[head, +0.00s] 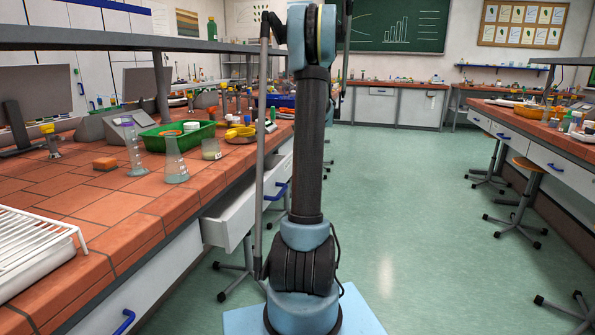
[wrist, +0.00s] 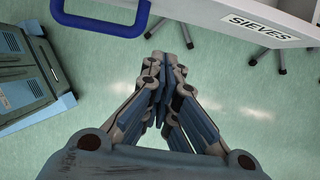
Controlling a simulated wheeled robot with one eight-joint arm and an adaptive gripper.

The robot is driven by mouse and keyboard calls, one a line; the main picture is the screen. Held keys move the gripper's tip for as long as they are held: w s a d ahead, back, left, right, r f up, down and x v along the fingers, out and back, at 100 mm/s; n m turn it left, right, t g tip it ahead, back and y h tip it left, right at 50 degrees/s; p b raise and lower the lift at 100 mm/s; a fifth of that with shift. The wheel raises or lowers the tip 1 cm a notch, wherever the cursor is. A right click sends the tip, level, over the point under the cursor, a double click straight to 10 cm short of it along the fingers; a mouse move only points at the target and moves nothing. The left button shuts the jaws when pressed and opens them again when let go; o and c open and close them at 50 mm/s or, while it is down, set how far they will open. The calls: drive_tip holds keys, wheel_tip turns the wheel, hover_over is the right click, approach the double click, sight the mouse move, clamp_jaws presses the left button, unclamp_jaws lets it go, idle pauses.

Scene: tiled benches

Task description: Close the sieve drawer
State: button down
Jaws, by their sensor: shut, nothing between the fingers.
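The sieve drawer (head: 228,220) stands pulled out from the left bench in the head view, its front partly hidden behind my arm. In the wrist view its pale front carries a label reading SIEVES (wrist: 258,27) at the upper right. A blue handle (wrist: 100,24) shows at the upper left of the wrist view. My gripper (wrist: 168,62) is shut and empty, with its fingertips below the drawer front in the picture, apart from the handle and over the green floor. I cannot make out my gripper in the head view.
Stool legs (head: 236,280) stand near the drawer. The aisle floor (head: 420,220) is clear to the right.

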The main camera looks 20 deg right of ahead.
drive_tip(key=s+d+f+t+y, duration=0.3)
drive_tip(key=y, duration=0.1)
drive_tip(key=a+r+x, duration=0.1)
drive_tip(key=r+x, duration=0.1)
drive_tip(key=x, duration=1)
drive_tip(key=shift+w+a+f, duration=0.25)
drive_tip(key=shift+w+a, duration=0.2)
drive_tip(key=shift+w, duration=0.05)
